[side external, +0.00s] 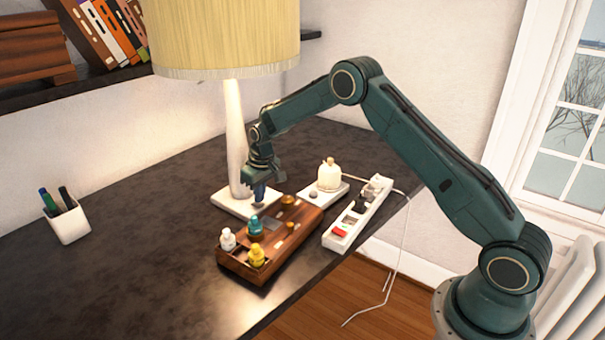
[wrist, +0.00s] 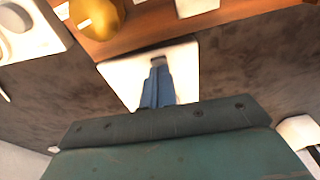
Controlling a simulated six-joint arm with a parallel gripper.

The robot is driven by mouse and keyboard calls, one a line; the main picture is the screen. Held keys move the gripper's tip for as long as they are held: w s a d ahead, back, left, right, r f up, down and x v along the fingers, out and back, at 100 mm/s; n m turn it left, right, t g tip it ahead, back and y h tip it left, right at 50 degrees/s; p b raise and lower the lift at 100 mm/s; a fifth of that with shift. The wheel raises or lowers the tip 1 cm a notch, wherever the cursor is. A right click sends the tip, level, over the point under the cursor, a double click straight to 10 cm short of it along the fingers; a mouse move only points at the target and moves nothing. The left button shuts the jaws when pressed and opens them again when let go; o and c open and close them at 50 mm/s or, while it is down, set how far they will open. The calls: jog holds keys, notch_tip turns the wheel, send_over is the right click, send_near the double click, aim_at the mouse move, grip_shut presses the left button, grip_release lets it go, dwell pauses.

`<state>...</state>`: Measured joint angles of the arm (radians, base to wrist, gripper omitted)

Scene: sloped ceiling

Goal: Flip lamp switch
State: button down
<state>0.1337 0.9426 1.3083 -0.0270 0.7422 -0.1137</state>
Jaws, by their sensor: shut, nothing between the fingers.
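The table lamp (side external: 234,140) stands on the dark desk, with a pale yellow shade (side external: 225,40), a tapered cream stem and a square white base (side external: 232,207). My gripper (side external: 259,202) points down over the right part of the base, close to the wooden box. In the wrist view, my blue fingers (wrist: 158,66) are together, with nothing between them, and lie over the white base (wrist: 122,77). I cannot tell whether they touch it. No lamp switch can be made out clearly; my fingers cover part of the base.
A wooden box (side external: 240,267) with small bottles and knobs stands in front of my gripper. A small bell-shaped lamp (side external: 329,176) and a white power strip (side external: 340,238) with a red switch are to its right. A pen cup (side external: 70,226) is at left; the desk between is clear.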

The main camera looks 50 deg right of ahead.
jog(key=shift+f, duration=0.55)
dwell(0.5)
jog(key=shift+r, duration=3.5)
jog(key=shift+s, duration=0.1)
jog(key=s+a+r+t, duration=0.1)
jog(key=s+a+r, duration=0.2)
jog(key=s+r, duration=0.8)
jog(key=s+a+r, duration=0.2)
jog(key=s+r, duration=0.7)
jog(key=s, duration=0.3)
jog(key=s+a+t, duration=0.2)
jog(key=s, duration=1.7)
jog(key=shift+a+r+t, duration=0.25)
jog(key=shift+r+t, duration=0.05)
jog(key=shift+t, duration=0.1)
